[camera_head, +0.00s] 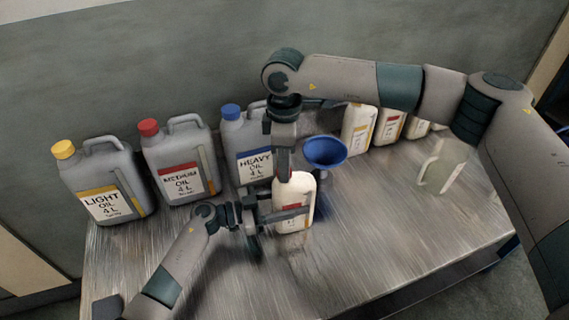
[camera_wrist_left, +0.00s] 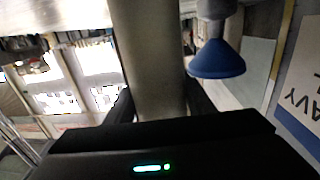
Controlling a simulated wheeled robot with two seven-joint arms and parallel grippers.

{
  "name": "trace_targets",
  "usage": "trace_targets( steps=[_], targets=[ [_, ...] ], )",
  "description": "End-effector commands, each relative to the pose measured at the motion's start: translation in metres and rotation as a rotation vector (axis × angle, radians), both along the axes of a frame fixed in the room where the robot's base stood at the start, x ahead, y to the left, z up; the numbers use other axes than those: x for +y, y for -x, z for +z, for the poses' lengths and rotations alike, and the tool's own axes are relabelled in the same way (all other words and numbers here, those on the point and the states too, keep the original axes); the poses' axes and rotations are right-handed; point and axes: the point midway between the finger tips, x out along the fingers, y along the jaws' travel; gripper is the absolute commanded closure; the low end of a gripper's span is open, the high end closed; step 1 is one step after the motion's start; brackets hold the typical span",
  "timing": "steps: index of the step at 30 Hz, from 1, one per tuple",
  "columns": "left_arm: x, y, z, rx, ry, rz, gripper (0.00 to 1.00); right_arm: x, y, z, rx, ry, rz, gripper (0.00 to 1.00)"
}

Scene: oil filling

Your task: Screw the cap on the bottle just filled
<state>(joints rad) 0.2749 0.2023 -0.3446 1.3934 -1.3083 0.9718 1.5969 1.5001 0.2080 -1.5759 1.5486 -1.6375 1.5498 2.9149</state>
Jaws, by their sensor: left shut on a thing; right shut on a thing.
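The white bottle (camera_head: 299,186) stands upright near the middle of the metal table. My left gripper (camera_head: 287,217) is shut around its body from the left. In the left wrist view the pale bottle (camera_wrist_left: 150,60) shows between the fingers. My right gripper (camera_head: 284,172) points down directly over the bottle's top and is shut on the cap, which its fingers hide almost wholly. I cannot tell how far the cap is seated on the neck.
A blue funnel (camera_head: 325,151) is just behind and right of the bottle, and also in the left wrist view (camera_wrist_left: 216,60). Light (camera_head: 103,180), medium (camera_head: 181,162) and heavy (camera_head: 243,148) oil cans stand at the back left. Several white bottles (camera_head: 357,130) stand behind; a translucent jug (camera_head: 443,165) is right. The table's (camera_head: 400,230) front right is clear.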

Motion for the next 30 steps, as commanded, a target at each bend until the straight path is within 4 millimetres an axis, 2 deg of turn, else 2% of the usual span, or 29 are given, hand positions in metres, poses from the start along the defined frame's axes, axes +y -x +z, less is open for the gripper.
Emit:
trace_targets(
  steps=[1,3,14,25,30],
  targets=[
    [0.000,0.001,-0.001,0.001,-0.001,-0.001,1.00,0.000,-0.001,0.001,-0.002,-0.001,0.000,0.71],
    [0.000,0.001,-0.001,0.001,-0.001,-0.001,1.00,0.000,-0.001,0.001,-0.002,-0.001,0.000,0.54],
    [0.000,0.001,-0.001,0.001,-0.001,-0.001,1.00,0.000,-0.001,0.003,-0.001,0.000,0.002,0.54],
    [0.000,0.000,-0.001,0.001,-0.001,-0.001,1.00,0.000,-0.001,0.038,-0.002,-0.001,0.002,0.54],
    [0.000,0.000,-0.001,0.001,-0.001,-0.001,1.00,0.000,0.000,0.045,0.000,0.000,0.002,0.54]
  ],
)
